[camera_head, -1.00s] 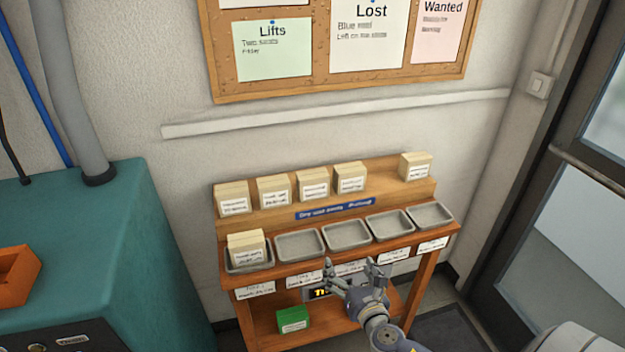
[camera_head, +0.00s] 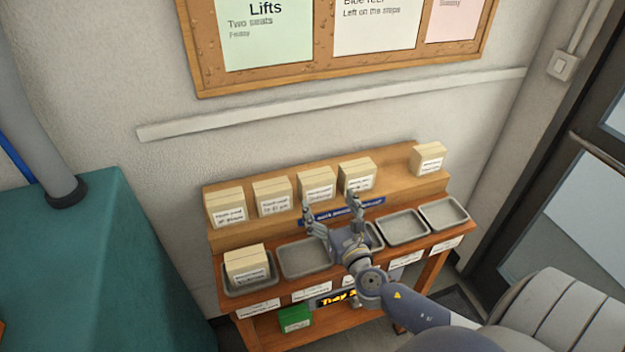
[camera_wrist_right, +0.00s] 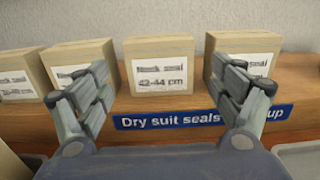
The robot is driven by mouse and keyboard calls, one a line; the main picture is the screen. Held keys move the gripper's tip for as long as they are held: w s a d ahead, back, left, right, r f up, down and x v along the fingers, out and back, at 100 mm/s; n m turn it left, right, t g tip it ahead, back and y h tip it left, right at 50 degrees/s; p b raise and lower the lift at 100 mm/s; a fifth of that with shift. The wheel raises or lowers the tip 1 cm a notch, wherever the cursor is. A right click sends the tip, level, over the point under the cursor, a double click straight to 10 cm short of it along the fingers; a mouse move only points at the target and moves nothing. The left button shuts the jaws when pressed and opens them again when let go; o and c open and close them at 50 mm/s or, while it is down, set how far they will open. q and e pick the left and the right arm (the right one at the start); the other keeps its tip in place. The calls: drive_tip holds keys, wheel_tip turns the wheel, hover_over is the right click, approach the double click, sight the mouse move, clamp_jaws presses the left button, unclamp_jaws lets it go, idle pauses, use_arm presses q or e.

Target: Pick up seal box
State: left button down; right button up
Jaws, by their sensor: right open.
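Several cream seal boxes with white labels stand on the upper wooden shelf. In the head view they include the leftmost box (camera_head: 226,207), the second box (camera_head: 272,196), the third box (camera_head: 317,187), the fourth box (camera_head: 357,174) and one apart at the right (camera_head: 428,158). Another seal box (camera_head: 247,263) sits in the leftmost grey tray. My right gripper (camera_head: 332,212) is open and empty in front of the shelf. In the right wrist view a box labelled "Neck seal 42-44 cm" (camera_wrist_right: 160,67) stands ahead, between the open fingers (camera_wrist_right: 165,103) and apart from them. My left gripper is not in view.
Empty grey trays, such as this one (camera_head: 303,258), line the lower ledge. A blue "Dry suit seals" sign (camera_wrist_right: 200,117) fronts the upper shelf. A green box (camera_head: 295,318) sits on the bottom shelf. A teal cabinet (camera_head: 75,265) stands left and a door (camera_head: 570,220) right.

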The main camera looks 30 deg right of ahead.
sight(320, 187)
drive_tip(key=shift+w+d+r+p, duration=0.15)
drive_tip(key=shift+w+r, duration=0.05)
drive_tip(key=shift+w, duration=0.4)
drive_tip(key=shift+w+d+r+p, duration=0.15)
drive_tip(key=shift+w+r, duration=0.05)
drive_tip(key=shift+w, duration=0.4)
drive_tip(key=shift+w+f, duration=0.1)
drive_tip(key=shift+w, duration=0.3)
drive_tip(key=shift+w+d+f, duration=0.1)
drive_tip(key=shift+w+d, duration=0.05)
drive_tip(key=shift+w, duration=0.1)
drive_tip(key=p+x, duration=0.1)
drive_tip(key=x, duration=0.3)
drive_tip(key=shift+w, duration=0.3)
drive_tip(key=shift+w+d, duration=0.1)
drive_tip(key=shift+w, duration=0.15)
drive_tip(key=shift+s, duration=0.1)
drive_tip(key=shift+c, duration=0.3)
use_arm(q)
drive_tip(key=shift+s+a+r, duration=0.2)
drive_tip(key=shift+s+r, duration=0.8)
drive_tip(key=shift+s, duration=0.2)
use_arm(e)
drive_tip(key=c, duration=0.8)
